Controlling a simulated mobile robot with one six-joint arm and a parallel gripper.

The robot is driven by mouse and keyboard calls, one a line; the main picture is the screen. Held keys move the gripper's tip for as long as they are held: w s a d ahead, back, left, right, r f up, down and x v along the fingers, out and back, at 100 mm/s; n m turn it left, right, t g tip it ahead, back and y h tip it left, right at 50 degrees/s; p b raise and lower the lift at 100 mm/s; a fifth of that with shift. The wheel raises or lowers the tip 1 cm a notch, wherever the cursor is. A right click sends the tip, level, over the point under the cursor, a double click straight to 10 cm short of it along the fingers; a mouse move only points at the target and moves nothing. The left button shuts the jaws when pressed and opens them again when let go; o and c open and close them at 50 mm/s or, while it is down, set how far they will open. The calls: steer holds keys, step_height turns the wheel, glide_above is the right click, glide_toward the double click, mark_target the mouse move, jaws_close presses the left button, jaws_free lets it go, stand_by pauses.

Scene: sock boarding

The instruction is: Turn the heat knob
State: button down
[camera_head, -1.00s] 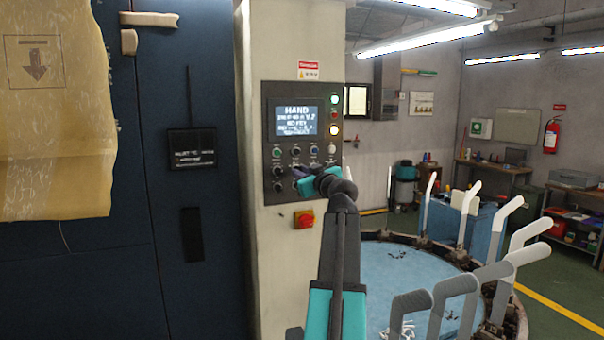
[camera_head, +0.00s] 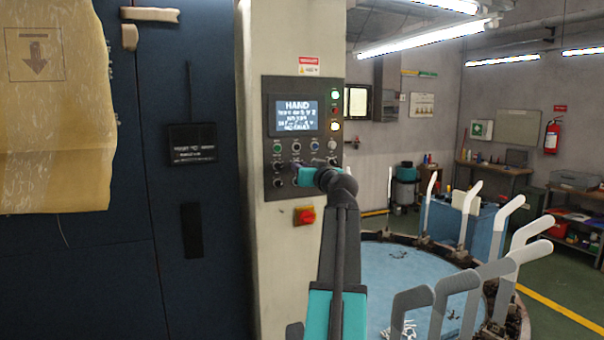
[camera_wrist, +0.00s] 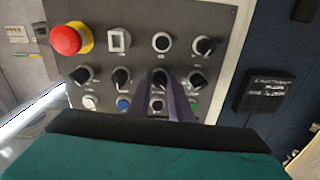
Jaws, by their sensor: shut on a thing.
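The control panel (camera_head: 268,128) is on the cream column, with a lit screen reading HAND and rows of knobs and buttons below it. My gripper (camera_wrist: 164,82) is at the panel, its two purple-grey fingers shut on a black knob (camera_wrist: 160,74) in the middle row of the wrist view. The fingers cover part of this knob, so its pointer is hard to see. The labels are too small to tell which knob is for heat. In the head view my teal wrist hides the fingertips and several lower controls.
Other black knobs (camera_wrist: 121,77) sit close on either side. A red emergency stop (camera_wrist: 66,40) on yellow is near, also in the head view (camera_head: 306,215). A round blue table with upright grey-white sock forms (camera_head: 468,212) stands right. Dark blue cabinet doors (camera_head: 190,270) are left.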

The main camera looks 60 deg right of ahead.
steer(key=m, duration=1.2)
steer(key=shift+a+h+p, duration=0.1)
steer(key=shift+h+p, duration=0.2)
steer(key=shift+m, duration=0.3)
steer(key=c, duration=1.6)
jaws_free()
steer(key=shift+s, duration=0.1)
steer(key=b+v, duration=0.3)
steer(key=v, duration=1)
steer(key=shift+s+a+b, duration=0.25)
steer(key=shift+s+b, duration=0.05)
